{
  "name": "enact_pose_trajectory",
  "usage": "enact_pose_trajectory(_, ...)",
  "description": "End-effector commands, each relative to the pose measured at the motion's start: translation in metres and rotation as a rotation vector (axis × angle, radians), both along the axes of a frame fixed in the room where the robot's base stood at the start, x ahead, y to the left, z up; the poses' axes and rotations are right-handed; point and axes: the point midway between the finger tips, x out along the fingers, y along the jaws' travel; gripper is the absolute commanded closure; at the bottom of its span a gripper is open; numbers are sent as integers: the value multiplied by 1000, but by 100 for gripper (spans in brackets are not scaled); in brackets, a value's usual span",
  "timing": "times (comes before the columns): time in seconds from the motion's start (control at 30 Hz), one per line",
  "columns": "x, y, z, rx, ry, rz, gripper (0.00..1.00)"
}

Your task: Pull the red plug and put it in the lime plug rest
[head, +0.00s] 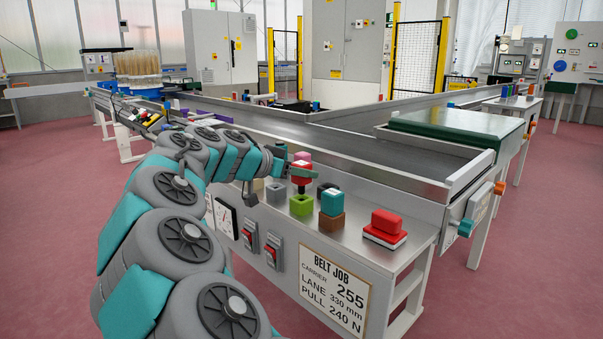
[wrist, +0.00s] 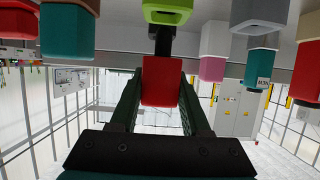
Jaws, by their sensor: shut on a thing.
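The red plug (head: 302,174) is upright in my gripper (head: 289,170) above the lime plug rest (head: 301,206) on the bench. In the wrist view, which looks upside down, the jaws (wrist: 160,95) are shut on the red plug (wrist: 162,82) from both sides. Its black pin (wrist: 164,42) points at the lime rest (wrist: 167,12) and seems to reach it. I cannot tell whether the tip is inside the rest or just above it. The red body is clearly apart from the rest.
A teal plug (head: 332,202) stands in a brown rest (head: 331,222) just right of the lime one. A red button (head: 386,222) and red switches (head: 272,252) are nearby.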

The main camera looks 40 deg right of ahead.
Motion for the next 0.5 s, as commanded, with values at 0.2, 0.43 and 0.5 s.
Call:
enact_pose_trajectory(0.2, 0, 0, 0, 0, 0, 0, 100)
enact_pose_trajectory(0.43, 0, 0, -6, -1, 0, 0, 100)
enact_pose_trajectory(0.5, 0, 0, -8, -1, 0, 0, 100)
